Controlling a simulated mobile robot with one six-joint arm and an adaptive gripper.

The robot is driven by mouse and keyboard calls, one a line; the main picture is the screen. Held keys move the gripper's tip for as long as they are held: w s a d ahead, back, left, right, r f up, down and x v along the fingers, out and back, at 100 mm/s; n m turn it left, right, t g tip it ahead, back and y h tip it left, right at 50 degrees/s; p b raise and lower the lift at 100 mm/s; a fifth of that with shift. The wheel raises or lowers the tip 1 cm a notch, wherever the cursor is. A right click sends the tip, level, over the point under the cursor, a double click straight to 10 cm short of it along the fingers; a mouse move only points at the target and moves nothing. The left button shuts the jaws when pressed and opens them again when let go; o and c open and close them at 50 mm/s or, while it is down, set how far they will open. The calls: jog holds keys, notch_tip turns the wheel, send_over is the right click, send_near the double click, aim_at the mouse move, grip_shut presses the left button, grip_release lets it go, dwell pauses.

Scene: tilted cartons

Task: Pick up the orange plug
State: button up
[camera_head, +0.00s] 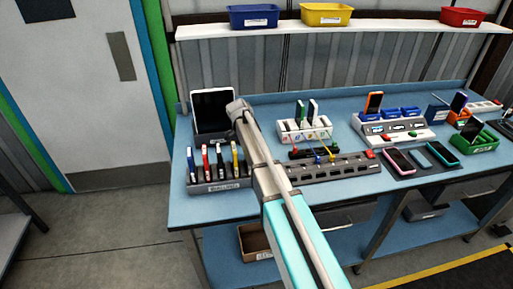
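My arm reaches from the bottom of the picture over the blue table, and its far end with my gripper (238,108) is above the back left of the table, by the tablet. The fingers are too small and turned away to tell whether they are open or shut. I cannot clearly make out an orange plug. Part of the table is hidden behind my arm.
A tablet (212,110) stands at the back left. A grey rack (222,186) holds several coloured upright items. A white rack (305,132), grey slotted strip (345,166), charging dock (392,127), flat phones (398,161) and green bin (474,140) crowd the table. Bins (326,14) sit on the shelf above.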

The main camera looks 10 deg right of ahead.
jog(key=shift+c, duration=0.3)
grip_shut()
jog(key=shift+r, duration=0.15)
notch_tip(320, 180, up, 3)
jog(key=p, duration=0.3)
jog(key=s+d+r+p, duration=0.1)
jog(key=s+r+p, duration=0.8)
jog(key=s, duration=0.5)
jog(key=shift+d+r+p, duration=0.35)
jog(key=shift+p, duration=0.2)
jog(key=shift+r+p, duration=0.75)
dwell(0.8)
jog(key=shift+r+p, duration=1.45)
jog(key=shift+r, duration=0.05)
